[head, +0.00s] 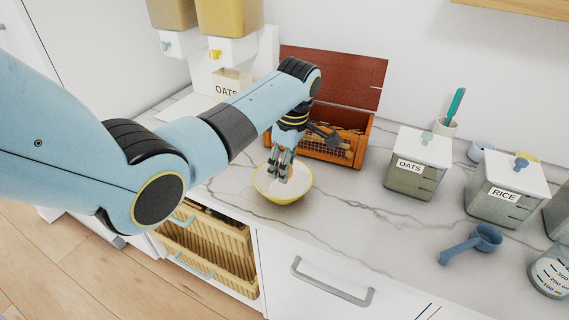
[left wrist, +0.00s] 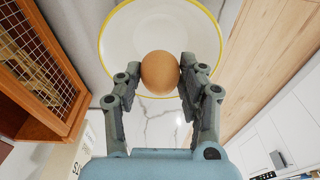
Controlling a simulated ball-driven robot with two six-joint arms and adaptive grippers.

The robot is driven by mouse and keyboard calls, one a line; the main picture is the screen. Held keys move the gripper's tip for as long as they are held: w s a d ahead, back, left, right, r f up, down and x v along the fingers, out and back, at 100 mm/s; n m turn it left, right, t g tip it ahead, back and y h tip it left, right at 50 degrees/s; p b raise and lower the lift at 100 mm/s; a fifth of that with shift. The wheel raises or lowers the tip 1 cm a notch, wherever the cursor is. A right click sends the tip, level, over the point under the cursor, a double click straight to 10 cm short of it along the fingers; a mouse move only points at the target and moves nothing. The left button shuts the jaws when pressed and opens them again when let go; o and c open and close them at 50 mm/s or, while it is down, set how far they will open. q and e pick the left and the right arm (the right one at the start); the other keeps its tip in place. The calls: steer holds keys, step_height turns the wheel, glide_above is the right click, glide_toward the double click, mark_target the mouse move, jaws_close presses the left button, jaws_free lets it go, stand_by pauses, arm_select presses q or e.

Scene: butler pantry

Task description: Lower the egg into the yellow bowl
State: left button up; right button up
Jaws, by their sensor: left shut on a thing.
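The yellow bowl (head: 270,190) stands on the marble counter near its front edge; it is pale inside with a yellow rim. In the left wrist view the bowl (left wrist: 125,30) lies beyond my fingertips. My left gripper (head: 281,172) is over the bowl, pointing down. In the left wrist view my left gripper (left wrist: 160,76) is shut on the brown egg (left wrist: 160,72), one finger on each side. The egg overlaps the bowl's near rim in that view. In the head view the fingers hide the egg. My right gripper is in neither view.
An open wooden box (head: 350,158) with a mesh front stands just behind the bowl. An oats canister (head: 415,165), a rice canister (head: 505,190) and a blue scoop (head: 485,238) are to the right. Counter between bowl and scoop is clear. A wicker drawer (head: 215,250) is below.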

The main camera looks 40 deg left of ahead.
arm_select(q)
steer(key=shift+f+b, duration=1.3)
steer(key=shift+f, duration=0.9)
stand_by(0.7)
steer(key=o, duration=0.8)
steer(key=r, duration=0.4)
steer(key=d+r, duration=0.1)
steer(key=r, duration=0.7)
steer(key=shift+w+d, duration=0.15)
steer(key=shift+d, duration=0.1)
